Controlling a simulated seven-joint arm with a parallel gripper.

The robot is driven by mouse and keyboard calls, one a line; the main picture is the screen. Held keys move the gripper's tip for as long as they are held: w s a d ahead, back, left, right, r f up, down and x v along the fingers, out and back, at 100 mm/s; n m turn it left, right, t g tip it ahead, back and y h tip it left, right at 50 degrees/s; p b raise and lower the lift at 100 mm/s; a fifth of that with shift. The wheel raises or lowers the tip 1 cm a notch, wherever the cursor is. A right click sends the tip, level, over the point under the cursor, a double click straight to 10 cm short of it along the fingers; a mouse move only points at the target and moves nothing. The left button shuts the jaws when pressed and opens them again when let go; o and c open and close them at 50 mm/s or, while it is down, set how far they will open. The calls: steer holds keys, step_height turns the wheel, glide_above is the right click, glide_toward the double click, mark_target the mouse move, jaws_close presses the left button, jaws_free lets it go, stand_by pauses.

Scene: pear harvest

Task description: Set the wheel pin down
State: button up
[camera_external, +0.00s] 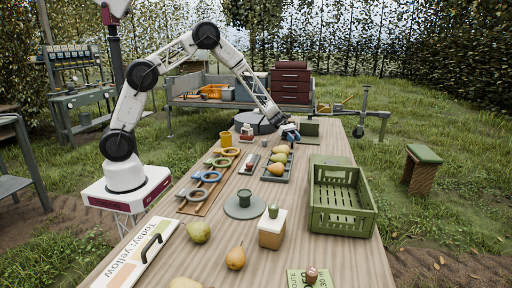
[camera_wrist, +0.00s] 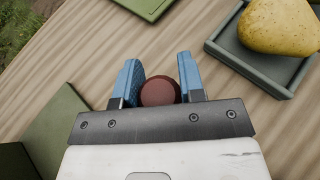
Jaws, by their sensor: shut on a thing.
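My gripper (camera_wrist: 158,72) has its two blue fingers shut around a dark red round knob, the wheel pin (camera_wrist: 158,91), in the wrist view. The fingers touch or nearly touch both sides of the knob. Any part of the pin below the knob is hidden. In the outside view my gripper (camera_external: 290,134) is at the far part of the wooden table (camera_external: 330,262), beyond the pear tray. The pin cannot be made out there. Wood shows past the fingertips in the wrist view; the height above it is hard to tell.
A grey tray holding pears (camera_external: 267,178) lies close by; it also shows at the wrist view's upper right (camera_wrist: 240,55). A green panel (camera_wrist: 150,5) lies ahead. A green crate (camera_external: 342,222) stands nearer on the right. Colored rings on a board (camera_external: 190,209) lie left.

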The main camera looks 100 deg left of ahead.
steer(key=shift+f, duration=0.15)
steer(key=o, duration=0.9)
steer(key=shift+o, duration=0.2)
steer(key=shift+s+a+r, duration=0.1)
steer(key=shift+r, duration=0.1)
steer(key=v, duration=1.1)
steer(key=shift+s+a+r, duration=0.2)
